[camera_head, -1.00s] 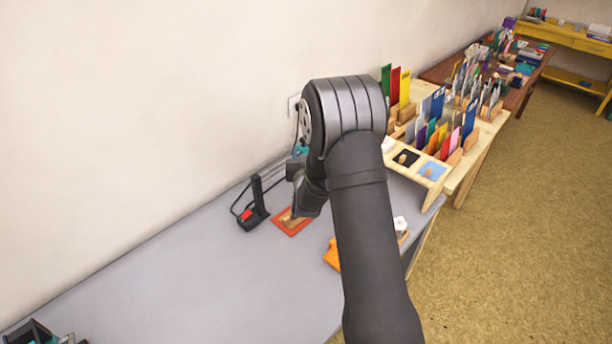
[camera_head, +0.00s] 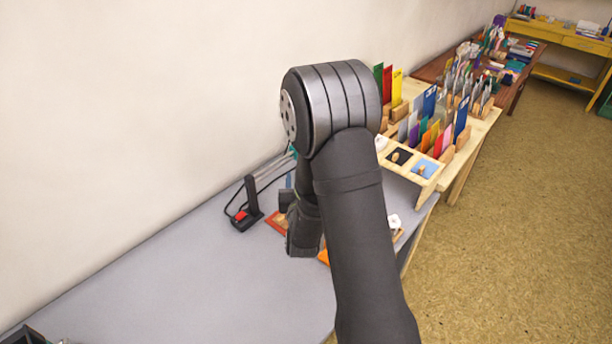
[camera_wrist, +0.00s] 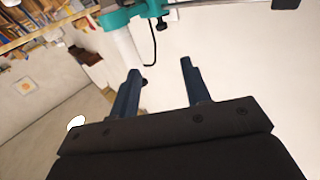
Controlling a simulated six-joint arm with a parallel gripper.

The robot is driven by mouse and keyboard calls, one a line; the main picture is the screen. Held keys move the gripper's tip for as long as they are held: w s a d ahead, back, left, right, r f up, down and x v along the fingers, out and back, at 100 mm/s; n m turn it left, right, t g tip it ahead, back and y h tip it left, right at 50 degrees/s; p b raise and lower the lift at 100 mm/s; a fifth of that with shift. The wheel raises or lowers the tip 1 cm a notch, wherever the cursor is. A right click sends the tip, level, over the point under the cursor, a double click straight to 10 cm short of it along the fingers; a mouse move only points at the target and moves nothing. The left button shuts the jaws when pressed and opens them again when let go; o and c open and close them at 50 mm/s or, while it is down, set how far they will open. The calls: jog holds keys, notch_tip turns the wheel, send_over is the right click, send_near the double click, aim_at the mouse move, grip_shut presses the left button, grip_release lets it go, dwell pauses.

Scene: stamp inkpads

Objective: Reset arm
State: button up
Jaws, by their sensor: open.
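My gripper (camera_wrist: 160,92) is open and empty in the wrist view, its two dark fingers apart with pale wall between them. In the head view my arm bends over the grey table (camera_head: 190,265), and my gripper is hidden behind my own arm links. A red-orange pad with a wooden piece (camera_head: 279,220) lies on the table, partly covered by my arm. An orange item (camera_head: 323,257) shows only at its edge beside the arm.
A black stand with a red part (camera_head: 246,208) and a cable stands near the wall. A wooden rack with stamp pads (camera_head: 412,160) and colourful cards (camera_head: 428,125) is at the right. The table's left part is largely clear. A dark object (camera_head: 22,336) sits at the lower left.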

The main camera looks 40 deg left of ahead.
jog(key=shift+w, duration=0.1)
jog(key=x, duration=1.7)
jog(key=shift+a+f, duration=0.15)
jog(key=shift+a, duration=0.05)
jog(key=shift+d, duration=0.1)
jog(key=v, duration=1.7)
jog(key=x, duration=1.7)
jog(key=s, duration=1.6)
jog(key=v, duration=1.7)
jog(key=shift+w, duration=0.15)
jog(key=shift+d, duration=0.1)
